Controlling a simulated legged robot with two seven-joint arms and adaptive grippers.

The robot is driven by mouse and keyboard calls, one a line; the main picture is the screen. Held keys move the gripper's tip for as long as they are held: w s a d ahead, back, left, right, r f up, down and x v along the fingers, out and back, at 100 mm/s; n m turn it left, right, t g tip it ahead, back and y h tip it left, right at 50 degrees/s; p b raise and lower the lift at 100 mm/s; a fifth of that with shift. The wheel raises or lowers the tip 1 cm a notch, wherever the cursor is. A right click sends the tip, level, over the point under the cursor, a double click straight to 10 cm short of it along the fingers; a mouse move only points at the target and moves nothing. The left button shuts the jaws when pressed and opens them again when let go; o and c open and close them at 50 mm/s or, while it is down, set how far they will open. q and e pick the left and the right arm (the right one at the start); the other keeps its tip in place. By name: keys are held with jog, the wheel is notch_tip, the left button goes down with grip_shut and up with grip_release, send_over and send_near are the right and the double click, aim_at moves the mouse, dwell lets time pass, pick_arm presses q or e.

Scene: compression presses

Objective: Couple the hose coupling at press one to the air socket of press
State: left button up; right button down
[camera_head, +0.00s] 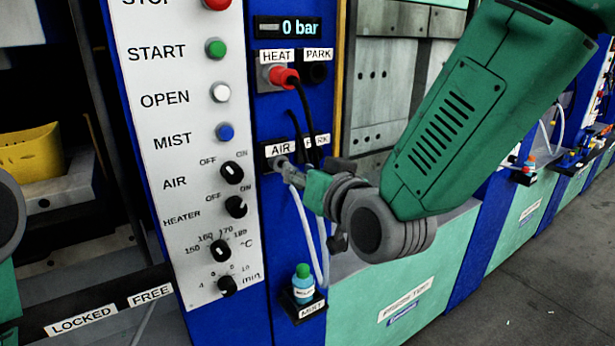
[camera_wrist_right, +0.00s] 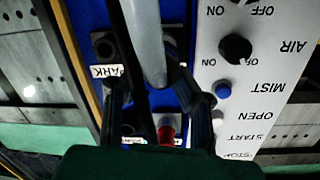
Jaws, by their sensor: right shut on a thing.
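My right gripper (camera_head: 296,178) is in front of the panel, just below and right of the AIR label (camera_head: 281,149). It is shut on the grey hose coupling (camera_head: 284,166), whose front end is at the air socket (camera_head: 271,162). I cannot tell whether it is seated or only touching. The pale hose (camera_head: 305,235) hangs down from it. In the right wrist view, the grey hose (camera_wrist_right: 148,40) runs between the dark fingers (camera_wrist_right: 160,95); the coupling's front end is hidden. My left gripper is not in view.
A red plug (camera_head: 284,77) sits at HEAT with a black cable. The display (camera_head: 289,27) reads 0 bar. The AIR knob (camera_head: 232,172) is left of the socket. A blue bottle with a green cap (camera_head: 303,282) stands below on the MIST holder.

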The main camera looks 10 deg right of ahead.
aim_at(283, 159)
jog(key=shift+w, duration=0.35)
jog(key=shift+r, duration=0.15)
dwell(1.3)
jog(key=shift+x, duration=1.5)
jog(key=shift+w+a+r, duration=0.1)
jog(key=shift+a+r, duration=0.1)
jog(key=shift+r, duration=0.05)
jog(key=c, duration=1.2)
grip_release()
jog(key=shift+w+f, duration=0.1)
